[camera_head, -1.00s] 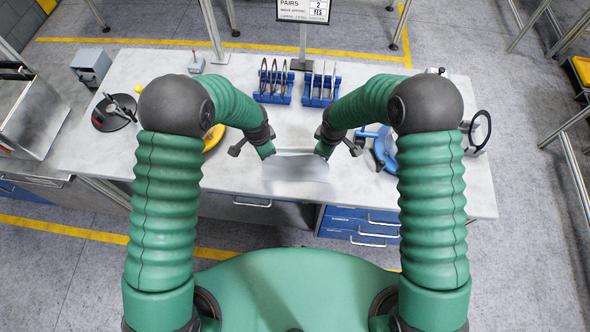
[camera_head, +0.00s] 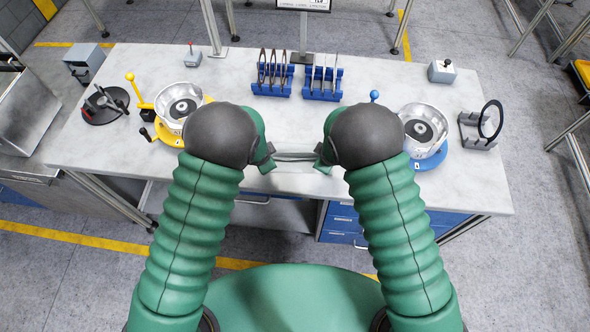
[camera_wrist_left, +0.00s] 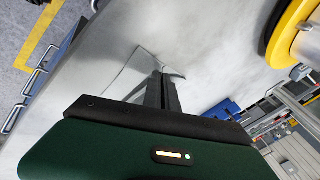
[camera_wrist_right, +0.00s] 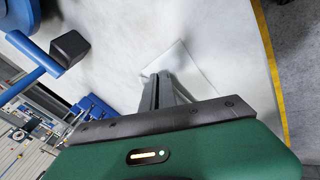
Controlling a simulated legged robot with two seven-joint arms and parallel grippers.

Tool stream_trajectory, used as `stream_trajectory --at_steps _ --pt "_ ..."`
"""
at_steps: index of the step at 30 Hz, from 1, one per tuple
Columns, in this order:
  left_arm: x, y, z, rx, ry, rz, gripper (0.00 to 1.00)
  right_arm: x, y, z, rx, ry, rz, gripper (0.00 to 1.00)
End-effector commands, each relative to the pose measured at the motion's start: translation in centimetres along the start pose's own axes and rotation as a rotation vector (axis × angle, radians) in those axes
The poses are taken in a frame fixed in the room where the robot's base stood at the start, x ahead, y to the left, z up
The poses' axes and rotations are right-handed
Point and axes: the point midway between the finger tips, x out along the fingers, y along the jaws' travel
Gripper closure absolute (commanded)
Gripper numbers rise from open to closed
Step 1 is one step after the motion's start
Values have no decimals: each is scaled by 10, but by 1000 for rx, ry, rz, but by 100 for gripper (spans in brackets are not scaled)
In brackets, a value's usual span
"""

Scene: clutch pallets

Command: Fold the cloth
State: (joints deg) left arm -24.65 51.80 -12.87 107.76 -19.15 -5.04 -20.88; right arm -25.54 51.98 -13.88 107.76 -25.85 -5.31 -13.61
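The cloth (camera_head: 295,155) is a thin whitish-grey sheet stretched between my two grippers above the front of the table. In the head view its upper edge shows as a narrow band, and the lower part is hard to tell from the tabletop. My left gripper (camera_head: 270,157) is shut on its left end, and my right gripper (camera_head: 320,157) is shut on its right end. In the left wrist view the cloth (camera_wrist_left: 128,78) hangs beside the closed fingers (camera_wrist_left: 161,80). In the right wrist view a pale corner of cloth (camera_wrist_right: 178,58) shows past the closed fingers (camera_wrist_right: 157,82).
A yellow-based clutch fixture (camera_head: 170,130) stands left and a blue-based one (camera_head: 440,160) right. Two blue racks (camera_head: 270,90) with discs stand at the back centre. A dark round stand (camera_head: 105,108) and a ring holder (camera_head: 480,128) sit farther out. The middle tabletop (camera_head: 300,120) is clear.

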Motion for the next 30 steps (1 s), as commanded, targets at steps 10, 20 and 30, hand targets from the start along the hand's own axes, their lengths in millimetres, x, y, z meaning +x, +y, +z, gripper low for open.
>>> stream_trajectory --at_steps 10,20,30 --pt "0 1 5 -7 9 -27 100 0 0 5 8 9 28 100" --pt "1 2 3 -6 10 -24 60 1 -2 4 6 10 25 60" --pt "-18 1 1 -5 14 -23 60 -18 -1 1 6 13 23 60"
